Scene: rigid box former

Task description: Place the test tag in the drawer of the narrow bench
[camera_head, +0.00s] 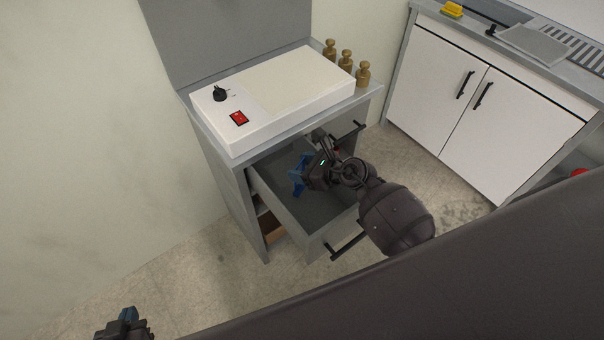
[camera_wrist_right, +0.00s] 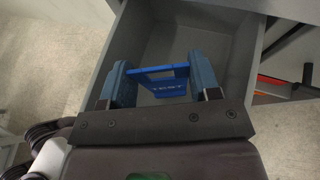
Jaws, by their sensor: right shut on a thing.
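The narrow bench (camera_head: 232,196) stands against the wall, and its drawer (camera_head: 316,238) is pulled open. My right gripper (camera_head: 298,175) reaches over the open drawer from the right.
A white box with a knob and red switch (camera_head: 275,95) stands on the bench top. Several brass weights (camera_head: 345,60) stand at its right rear. A white cabinet (camera_head: 440,75) with a counter is at the right. The floor (camera_head: 190,270) left of the bench is clear.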

